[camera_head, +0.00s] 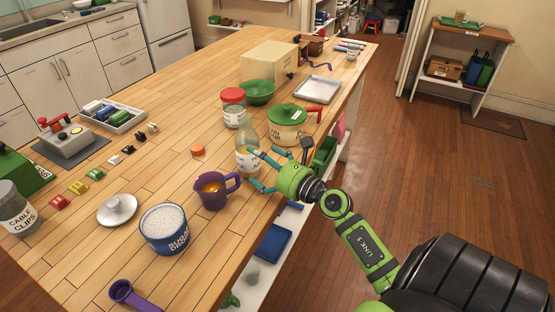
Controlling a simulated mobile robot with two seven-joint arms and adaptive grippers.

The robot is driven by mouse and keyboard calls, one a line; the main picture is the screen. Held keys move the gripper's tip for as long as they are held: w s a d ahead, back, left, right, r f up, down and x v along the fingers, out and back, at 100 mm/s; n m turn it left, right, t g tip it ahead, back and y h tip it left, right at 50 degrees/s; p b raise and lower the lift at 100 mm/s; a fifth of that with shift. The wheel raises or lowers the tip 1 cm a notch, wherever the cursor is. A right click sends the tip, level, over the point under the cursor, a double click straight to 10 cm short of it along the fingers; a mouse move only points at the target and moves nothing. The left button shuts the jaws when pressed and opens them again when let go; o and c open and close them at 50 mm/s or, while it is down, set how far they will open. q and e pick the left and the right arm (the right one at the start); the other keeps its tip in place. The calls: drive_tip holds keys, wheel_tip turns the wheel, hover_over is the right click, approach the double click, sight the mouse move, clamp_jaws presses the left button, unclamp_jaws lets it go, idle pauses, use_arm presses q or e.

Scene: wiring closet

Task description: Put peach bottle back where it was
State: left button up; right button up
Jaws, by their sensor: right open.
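The peach bottle (246,140) looks like a clear glass bottle with a narrow neck and a pale label with peach colour on it. It stands upright on the wooden table near the right edge. My right gripper (256,168) has its teal fingers spread open at the bottle's right side and low front. The fingers overlap the bottle's edge in the picture; I cannot tell whether they touch it. My left gripper is not in view.
A purple jug (215,194) with orange liquid stands in front of the bottle. A green-lidded pot (286,130) and a red-lidded jar (233,110) stand behind it. An orange cap (198,150) lies to the left. Bare tabletop (185,100) lies further left and back.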

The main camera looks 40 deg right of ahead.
drive_tip(key=s, duration=0.3)
drive_tip(key=s+b, duration=0.1)
drive_tip(key=s, duration=0.1)
drive_tip(key=shift+d+f, duration=0.15)
drive_tip(key=shift+d, duration=0.25)
drive_tip(key=shift+s+d+r, duration=0.1)
drive_tip(key=shift+s+r, duration=0.1)
drive_tip(key=shift+s, duration=0.55)
